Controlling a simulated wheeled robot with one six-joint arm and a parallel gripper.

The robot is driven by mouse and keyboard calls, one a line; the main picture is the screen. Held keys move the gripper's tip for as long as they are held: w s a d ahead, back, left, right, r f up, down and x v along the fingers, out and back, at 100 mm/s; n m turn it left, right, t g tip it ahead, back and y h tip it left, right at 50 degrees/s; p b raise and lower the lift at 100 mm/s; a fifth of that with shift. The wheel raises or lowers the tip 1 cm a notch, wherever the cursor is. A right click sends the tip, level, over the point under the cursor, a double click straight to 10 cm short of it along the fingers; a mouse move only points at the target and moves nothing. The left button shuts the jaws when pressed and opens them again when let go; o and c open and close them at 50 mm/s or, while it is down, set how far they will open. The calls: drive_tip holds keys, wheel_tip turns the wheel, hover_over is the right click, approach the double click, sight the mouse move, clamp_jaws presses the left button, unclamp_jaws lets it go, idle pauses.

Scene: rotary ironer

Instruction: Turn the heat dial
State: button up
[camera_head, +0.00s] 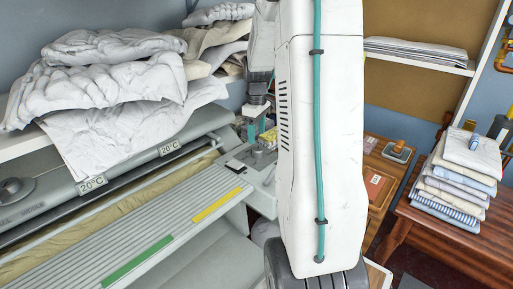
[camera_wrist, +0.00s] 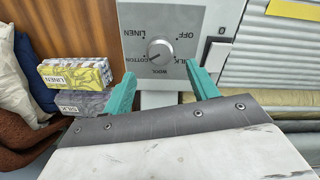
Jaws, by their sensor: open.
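Contact with the dial is not visible. In the head view my gripper (camera_head: 259,130) is small, above the ironer's right end, and the dial cannot be made out.
Cloth bundles labelled LINEN (camera_wrist: 75,75) and SILK (camera_wrist: 82,103) lie left of the panel in the wrist view. The ironer's slatted board (camera_head: 150,215) runs left, below piled laundry (camera_head: 110,85). Folded linen (camera_head: 455,180) stands on a wooden table at right.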

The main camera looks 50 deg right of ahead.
sight(257, 148)
wheel_tip(257, 148, down, 7)
drive_tip(key=shift+r, duration=0.2)
drive_tip(key=c, duration=1)
